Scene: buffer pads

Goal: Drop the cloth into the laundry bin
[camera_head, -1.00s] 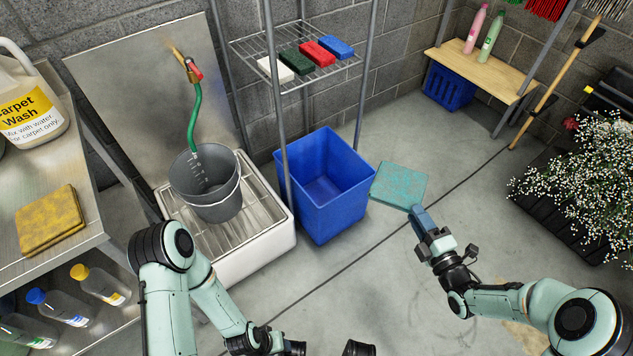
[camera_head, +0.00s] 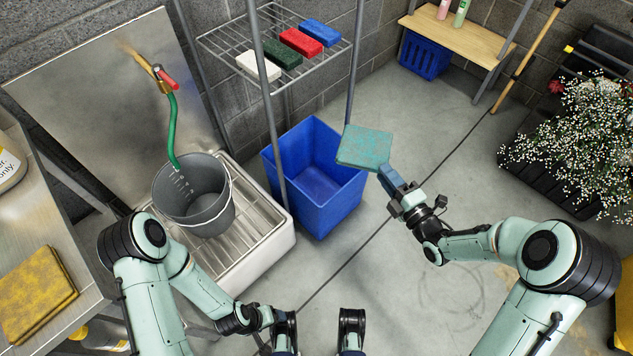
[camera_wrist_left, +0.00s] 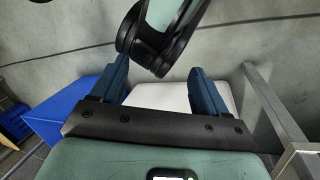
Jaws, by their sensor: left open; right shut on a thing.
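The cloth is a flat teal square (camera_head: 365,148) held out at the tip of my right gripper (camera_head: 388,176), which is shut on its near edge. In the head view the cloth overlaps the back right rim of the tall, open blue laundry bin (camera_head: 325,212); its exact height above the bin is hard to tell. The part of the bin interior that shows looks empty. My left gripper (camera_head: 318,338) is open and empty at the bottom of the head view, and its spread fingers also show in the left wrist view (camera_wrist_left: 160,88).
A grey bucket (camera_head: 190,210) stands in a white floor sink (camera_head: 255,235) left of the bin. A wire shelf (camera_head: 225,42) with several coloured blocks stands behind, its post (camera_head: 270,110) close to the bin. A plant (camera_head: 580,130) stands right. Floor between is clear.

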